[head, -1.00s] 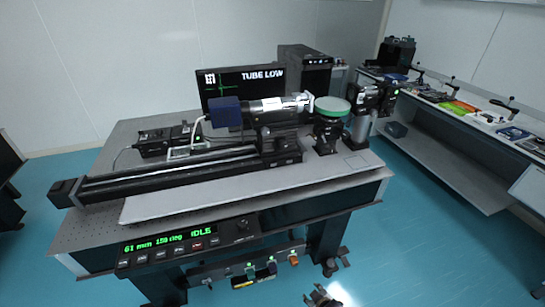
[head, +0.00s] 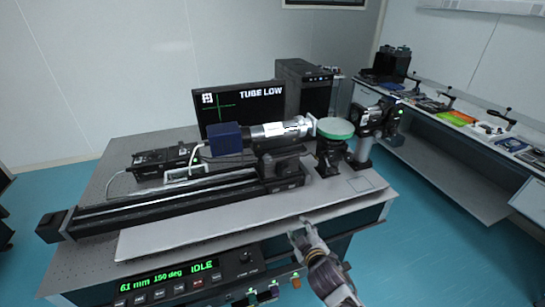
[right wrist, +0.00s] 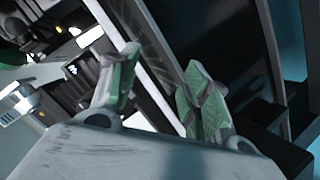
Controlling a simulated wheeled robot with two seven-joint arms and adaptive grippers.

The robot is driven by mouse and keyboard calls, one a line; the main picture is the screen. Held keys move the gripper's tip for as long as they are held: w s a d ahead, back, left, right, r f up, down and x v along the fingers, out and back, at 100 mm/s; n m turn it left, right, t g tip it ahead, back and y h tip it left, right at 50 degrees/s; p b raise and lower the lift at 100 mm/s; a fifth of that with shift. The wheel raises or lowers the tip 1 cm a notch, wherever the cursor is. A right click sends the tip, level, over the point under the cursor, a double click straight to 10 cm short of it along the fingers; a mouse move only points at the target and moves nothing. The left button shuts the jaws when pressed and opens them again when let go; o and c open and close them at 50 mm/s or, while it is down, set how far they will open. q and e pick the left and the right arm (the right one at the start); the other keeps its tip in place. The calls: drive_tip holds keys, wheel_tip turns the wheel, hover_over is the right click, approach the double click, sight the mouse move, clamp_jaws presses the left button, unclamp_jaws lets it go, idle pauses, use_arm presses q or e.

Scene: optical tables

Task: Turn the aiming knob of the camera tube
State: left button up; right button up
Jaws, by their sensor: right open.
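The camera tube (head: 280,130), silver with a dark blue rear box (head: 226,139), lies on a mount on the black rail (head: 165,201). I cannot make out the aiming knob for certain; dark round parts show on the mount (head: 284,166) under the tube. The monitor (head: 238,108) behind reads "TUBE LOW". My right gripper (head: 303,232) is at the front edge of the table, below and in front of the tube mount. In the right wrist view its two green-padded fingers (right wrist: 160,95) are apart with nothing between them. My left gripper is not in view.
A green-topped round stage (head: 335,128) and a black post-mounted device (head: 374,120) stand right of the tube. The front control panel (head: 170,280) reads "61 mm 150 deg IDLE". A side bench (head: 465,160) with tools is at right. The table's front plate (head: 200,238) is clear.

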drive_tip(key=a+r+n+t+y, duration=0.1)
drive_tip(key=a+r+n+t, duration=0.15)
drive_tip(key=r, duration=0.75)
drive_tip(key=n+t+y+p, duration=0.1)
drive_tip(key=n+t+y, duration=0.1)
approach(268, 160)
drive_tip(key=v, duration=0.4)
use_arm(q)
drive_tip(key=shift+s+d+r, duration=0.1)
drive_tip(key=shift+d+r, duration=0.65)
use_arm(e)
drive_tip(key=shift+s+d+r+m+g, duration=0.15)
drive_tip(key=shift+d+r+m+g, duration=0.1)
drive_tip(key=shift+m, duration=0.1)
use_arm(q)
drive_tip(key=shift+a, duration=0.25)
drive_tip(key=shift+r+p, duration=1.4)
drive_tip(key=shift+p, duration=0.15)
use_arm(e)
drive_tip(key=shift+x, duration=6.9)
drive_tip(key=shift+a, duration=0.15)
drive_tip(key=shift+c, duration=0.5)
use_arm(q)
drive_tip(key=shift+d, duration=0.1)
use_arm(e)
drive_tip(key=c, duration=1)
